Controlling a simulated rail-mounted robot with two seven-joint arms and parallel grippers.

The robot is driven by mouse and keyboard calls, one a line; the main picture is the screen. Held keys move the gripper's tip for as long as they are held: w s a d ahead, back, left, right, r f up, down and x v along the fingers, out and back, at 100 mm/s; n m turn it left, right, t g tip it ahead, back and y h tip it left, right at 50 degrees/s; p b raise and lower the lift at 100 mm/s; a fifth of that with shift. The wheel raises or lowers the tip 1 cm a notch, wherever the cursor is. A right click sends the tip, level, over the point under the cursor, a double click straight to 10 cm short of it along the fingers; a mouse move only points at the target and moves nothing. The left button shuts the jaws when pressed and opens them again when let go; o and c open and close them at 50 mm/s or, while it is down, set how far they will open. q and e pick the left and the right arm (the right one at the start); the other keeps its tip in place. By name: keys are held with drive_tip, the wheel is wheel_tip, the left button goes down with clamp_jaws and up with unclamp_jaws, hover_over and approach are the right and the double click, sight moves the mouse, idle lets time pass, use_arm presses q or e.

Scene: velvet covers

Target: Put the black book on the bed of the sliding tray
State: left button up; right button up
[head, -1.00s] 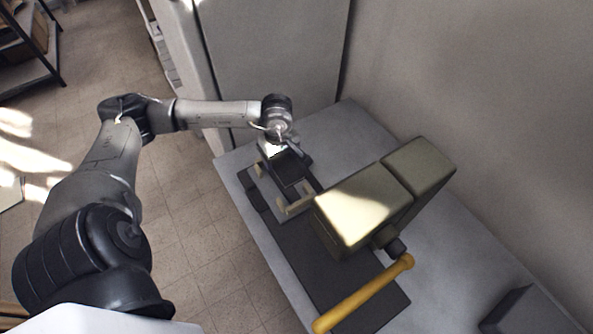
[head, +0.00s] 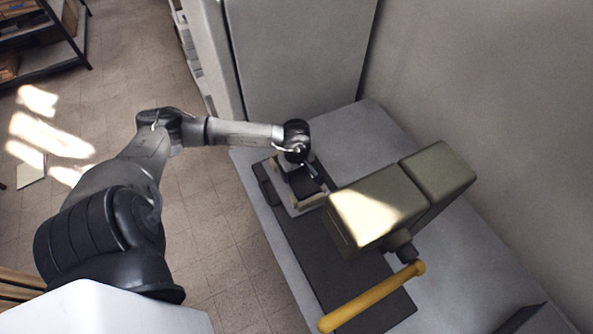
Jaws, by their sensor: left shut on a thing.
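My left gripper (head: 300,162) reaches down at the far end of the olive press and is shut on the black book (head: 304,184). The gripper's wrist hides part of the book. The book is over the bed of the sliding tray, a light grey plate (head: 292,210) with tan guide pieces (head: 309,201) at its edge. The book covers most of the bed, and I cannot tell whether it touches it. My right gripper is out of view.
The olive press head (head: 378,210) stands close to the right of the tray, with a yellow handle (head: 372,297) in front. A dark base (head: 335,270) lies under it on the grey table (head: 440,260). A tall grey cabinet (head: 300,55) stands behind.

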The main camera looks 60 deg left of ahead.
use_arm(q)
drive_tip(key=o, duration=1)
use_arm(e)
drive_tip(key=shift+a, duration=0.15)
use_arm(q)
wheel_tip(320, 180, up, 12)
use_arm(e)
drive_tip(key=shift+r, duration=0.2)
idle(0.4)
